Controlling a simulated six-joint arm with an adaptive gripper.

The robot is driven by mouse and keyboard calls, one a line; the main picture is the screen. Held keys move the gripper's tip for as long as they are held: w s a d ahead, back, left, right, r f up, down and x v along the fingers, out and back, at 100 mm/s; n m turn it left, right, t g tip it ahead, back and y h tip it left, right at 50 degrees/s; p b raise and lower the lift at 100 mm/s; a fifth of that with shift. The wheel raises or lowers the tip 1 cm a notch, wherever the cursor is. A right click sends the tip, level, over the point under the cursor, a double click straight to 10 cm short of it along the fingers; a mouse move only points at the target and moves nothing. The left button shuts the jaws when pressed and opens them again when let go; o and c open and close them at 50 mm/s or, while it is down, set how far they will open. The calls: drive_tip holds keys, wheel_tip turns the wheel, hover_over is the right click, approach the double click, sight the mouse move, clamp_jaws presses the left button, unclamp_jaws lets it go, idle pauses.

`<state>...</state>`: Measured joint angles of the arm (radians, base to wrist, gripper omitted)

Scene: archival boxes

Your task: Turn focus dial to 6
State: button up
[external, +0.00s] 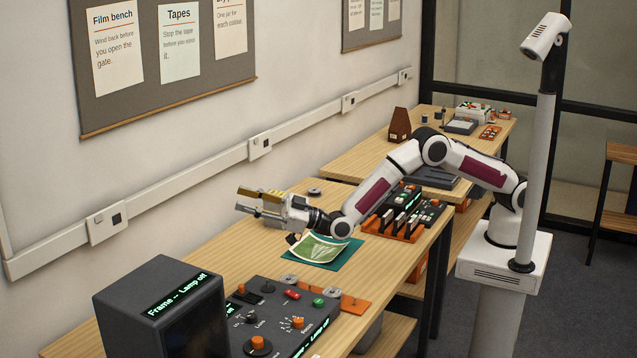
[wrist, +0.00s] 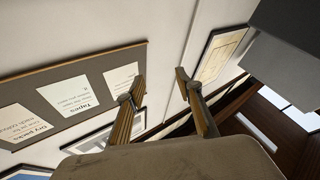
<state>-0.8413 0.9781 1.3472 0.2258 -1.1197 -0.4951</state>
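A dark control panel (external: 275,316) lies on the near bench in the external view. It carries a large orange-topped knob (external: 258,344) at its front, a smaller orange knob (external: 298,322) with marks around it, and a black knob (external: 251,317). The labels are too small to tell which is the focus dial, and I cannot read its setting. My gripper (external: 240,199) is open and empty, raised above the bench behind the panel and well apart from it.
A dark monitor (external: 160,305) reading "Frame -- Lamp off" stands left of the panel. The panel also has a red switch (external: 292,294) and a green button (external: 318,302). A green mat (external: 345,259) with a picture lies below my arm. Orange racks (external: 392,226) stand farther right.

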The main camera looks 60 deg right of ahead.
drive_tip(key=s+a+f+n+g+y, duration=0.35)
drive_tip(key=s+f+n+g, duration=0.35)
drive_tip(key=s+f+g, duration=0.3)
drive_tip(key=n+g+h, duration=0.1)
drive_tip(key=g+h, duration=0.2)
drive_tip(key=g, duration=0.5)
approach(299, 320)
drive_tip(key=shift+a, duration=0.4)
drive_tip(key=shift+d+f, duration=0.1)
drive_tip(key=shift+f, duration=0.05)
drive_tip(key=shift+m, duration=0.4)
drive_tip(key=shift+x, duration=3.9)
drive_tip(key=shift+w, duration=0.1)
